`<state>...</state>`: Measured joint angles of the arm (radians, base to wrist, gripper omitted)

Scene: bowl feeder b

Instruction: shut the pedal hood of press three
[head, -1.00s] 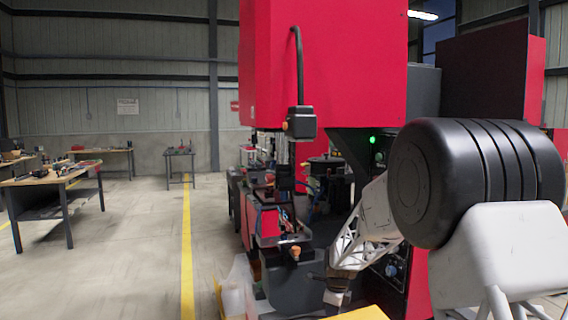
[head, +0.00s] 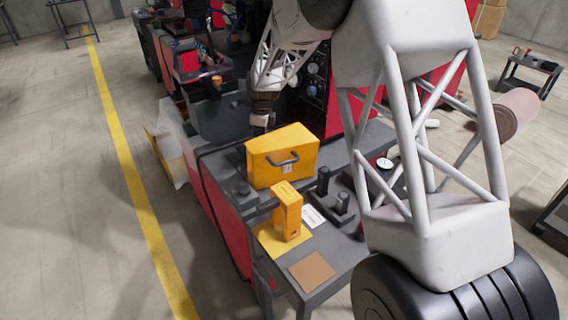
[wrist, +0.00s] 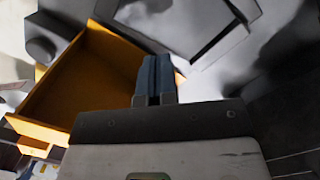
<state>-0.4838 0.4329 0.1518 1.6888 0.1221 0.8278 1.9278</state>
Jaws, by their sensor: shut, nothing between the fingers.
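A yellow box-shaped hood (head: 283,155) with a dark handle on its near face sits on the grey bench of the red machine, in the middle of the head view. I take it for the pedal hood; no press number is legible. In the wrist view a yellow hollow shape (wrist: 75,85), likely the same hood, fills the left side with its inside showing. My gripper (head: 262,122) is just behind the hood's far top edge in the head view. In the wrist view my gripper (wrist: 158,60) has its blue-grey fingers together and empty, beside the yellow wall. Contact cannot be told.
An orange-yellow upright device (head: 288,210) stands on a yellow sheet in front of the hood. A brown pad (head: 312,271) lies nearer. Dark posts (head: 341,203) and a round white gauge (head: 385,163) are to the right.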

